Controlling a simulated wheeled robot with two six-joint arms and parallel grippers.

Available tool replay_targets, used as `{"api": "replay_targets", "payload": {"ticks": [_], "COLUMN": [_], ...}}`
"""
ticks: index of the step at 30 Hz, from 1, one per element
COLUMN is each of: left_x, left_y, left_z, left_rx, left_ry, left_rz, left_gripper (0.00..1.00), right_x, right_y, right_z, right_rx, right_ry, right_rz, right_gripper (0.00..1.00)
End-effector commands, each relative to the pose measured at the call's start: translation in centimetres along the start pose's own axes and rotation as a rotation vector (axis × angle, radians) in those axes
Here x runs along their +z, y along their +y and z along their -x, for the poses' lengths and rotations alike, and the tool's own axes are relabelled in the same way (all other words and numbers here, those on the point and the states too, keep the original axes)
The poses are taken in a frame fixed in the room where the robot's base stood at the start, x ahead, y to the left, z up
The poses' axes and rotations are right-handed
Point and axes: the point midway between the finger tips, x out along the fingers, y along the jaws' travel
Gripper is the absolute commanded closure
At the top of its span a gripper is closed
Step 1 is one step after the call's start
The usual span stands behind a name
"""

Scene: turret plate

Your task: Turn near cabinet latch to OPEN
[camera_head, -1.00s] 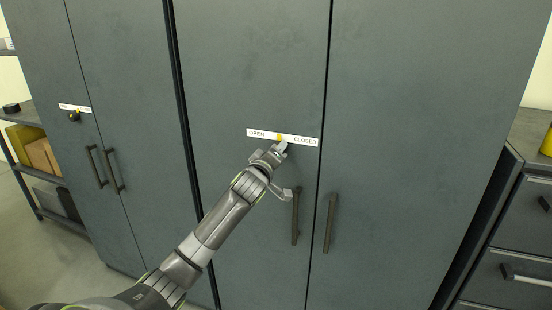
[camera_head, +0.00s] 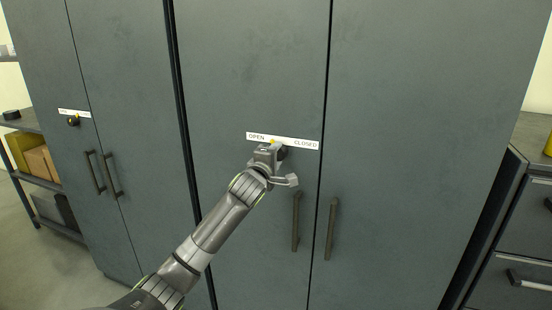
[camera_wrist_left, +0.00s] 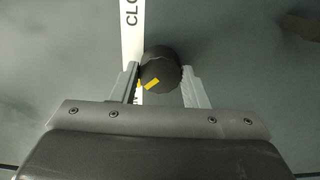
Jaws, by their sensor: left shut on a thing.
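The near cabinet's latch is a round black knob (camera_head: 282,153) with a yellow mark (camera_head: 272,141), just below a white label strip (camera_head: 283,141) reading OPEN at left and CLOSED at right. The yellow mark points up and left, toward the OPEN side. My left gripper (camera_head: 274,150) is shut on the knob and partly hides it. In the left wrist view the knob (camera_wrist_left: 161,72) sits between the two fingers, its yellow mark showing, with the label strip (camera_wrist_left: 133,38) beside it. My right gripper is not in view.
Two vertical door handles (camera_head: 296,222) (camera_head: 331,228) are below right of the knob. A second cabinet at left has its own knob (camera_head: 73,121) and handles. Shelves with boxes (camera_head: 40,162) stand far left, a drawer unit (camera_head: 522,262) at right.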

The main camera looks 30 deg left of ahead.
Motion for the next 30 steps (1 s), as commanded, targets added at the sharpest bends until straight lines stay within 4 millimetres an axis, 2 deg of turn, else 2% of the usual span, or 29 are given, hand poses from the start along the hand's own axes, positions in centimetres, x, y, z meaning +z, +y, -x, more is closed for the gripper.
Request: {"api": "replay_targets", "payload": {"ticks": [14,15,20,30], "left_x": [-0.03,-0.02,-0.01,0.00], "left_y": [-0.09,-0.09,-0.07,-0.04], "left_z": [0.00,0.00,0.00,0.19], "left_rx": [-0.002,-0.002,-0.002,0.000], "left_ry": [0.001,0.001,0.000,0.000], "left_rz": [0.017,0.017,0.016,0.015], "left_gripper": [0.82,0.58,0.37,0.37], "right_x": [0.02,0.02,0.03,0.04], "right_y": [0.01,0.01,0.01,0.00], "right_z": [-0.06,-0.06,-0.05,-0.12], "right_rx": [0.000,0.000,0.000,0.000], "right_ry": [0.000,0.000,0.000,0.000], "right_rz": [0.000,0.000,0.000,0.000], "right_gripper": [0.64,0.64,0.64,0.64]}}
